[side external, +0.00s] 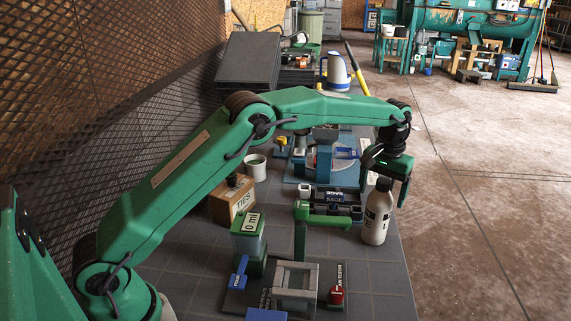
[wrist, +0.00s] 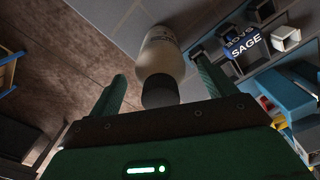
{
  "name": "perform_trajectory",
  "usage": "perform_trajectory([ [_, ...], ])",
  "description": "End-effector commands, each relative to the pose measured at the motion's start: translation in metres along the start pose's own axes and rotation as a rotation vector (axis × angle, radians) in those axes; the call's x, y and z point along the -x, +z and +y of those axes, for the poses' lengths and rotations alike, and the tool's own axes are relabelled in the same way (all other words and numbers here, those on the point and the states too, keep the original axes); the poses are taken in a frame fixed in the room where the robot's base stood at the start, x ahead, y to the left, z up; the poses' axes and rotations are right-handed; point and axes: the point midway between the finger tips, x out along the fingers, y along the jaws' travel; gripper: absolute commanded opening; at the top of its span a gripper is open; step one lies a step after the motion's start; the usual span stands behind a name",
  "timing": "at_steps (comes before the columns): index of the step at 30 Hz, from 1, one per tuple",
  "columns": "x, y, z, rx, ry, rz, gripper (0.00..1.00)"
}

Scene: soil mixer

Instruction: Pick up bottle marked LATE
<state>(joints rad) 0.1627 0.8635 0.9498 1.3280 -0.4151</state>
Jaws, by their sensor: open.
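A cream bottle (side external: 376,218) with a dark cap stands upright near the right edge of the bench. Dark lettering shows on its side, but I cannot read the whole word. My gripper (side external: 388,180) is open at the height of the cap, with a finger on either side of the bottle's top. In the wrist view, the bottle (wrist: 161,52) and its dark cap lie between the two green fingers of my gripper (wrist: 159,66). I see gaps beside the cap, and cannot tell whether either finger touches the bottle.
A TIES box (side external: 233,197), a green 0 ml container (side external: 248,240) and a white cup (side external: 256,168) are further left. Open floor (side external: 480,200) lies beyond the right edge.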

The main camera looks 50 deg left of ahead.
Motion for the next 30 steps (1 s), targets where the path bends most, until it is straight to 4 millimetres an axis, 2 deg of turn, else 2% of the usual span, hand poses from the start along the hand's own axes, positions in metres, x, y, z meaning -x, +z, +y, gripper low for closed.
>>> perform_trajectory([
  [13,-0.0001,0.0,-0.0001,0.0,0.0,0.0,0.83],
  [25,0.0,-0.0001,0.0,0.0,0.0,0.0,0.05],
  [26,0.0,-0.0001,0.0,0.0,0.0,0.0,0.0],
  [30,0.0016,-0.0005,0.0002,0.0,0.001,0.003,0.0],
])
